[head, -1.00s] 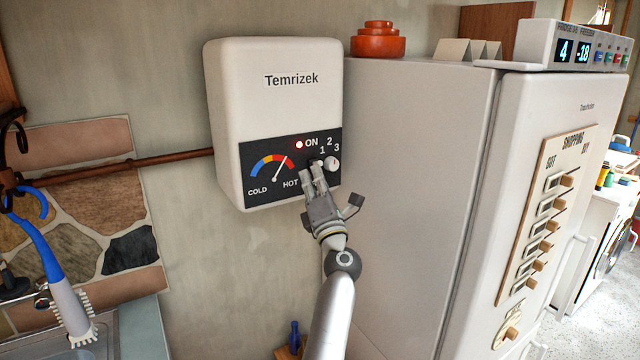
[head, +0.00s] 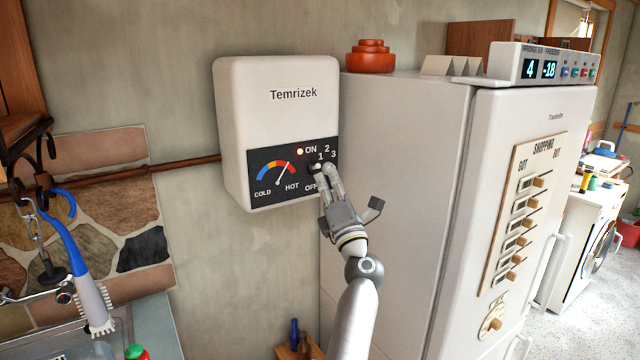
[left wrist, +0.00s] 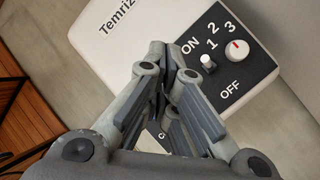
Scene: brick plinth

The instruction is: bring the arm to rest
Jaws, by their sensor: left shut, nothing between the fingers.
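A white water heater (head: 280,125) marked Temrizek hangs on the wall. Its black panel (head: 262,188) has a lit red light by ON and a COLD–HOT dial with the needle tilted right of upright. My left gripper (head: 326,170) is in front of the panel's right edge, fingers shut and empty, covering the knob. In the left wrist view the heater (left wrist: 130,45) shows beyond my gripper (left wrist: 170,72), with a white switch (left wrist: 207,63) and a round knob (left wrist: 237,50) with a red mark. Whether the fingers touch the panel I cannot tell. My right gripper is not in view.
A tall white fridge (head: 400,190) stands close to the right of my left arm. An orange stacked pot (head: 370,57) sits on top. A blue-handled brush (head: 85,285) hangs at the left over the sink. Blue bottle (head: 294,335) stands low by my arm.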

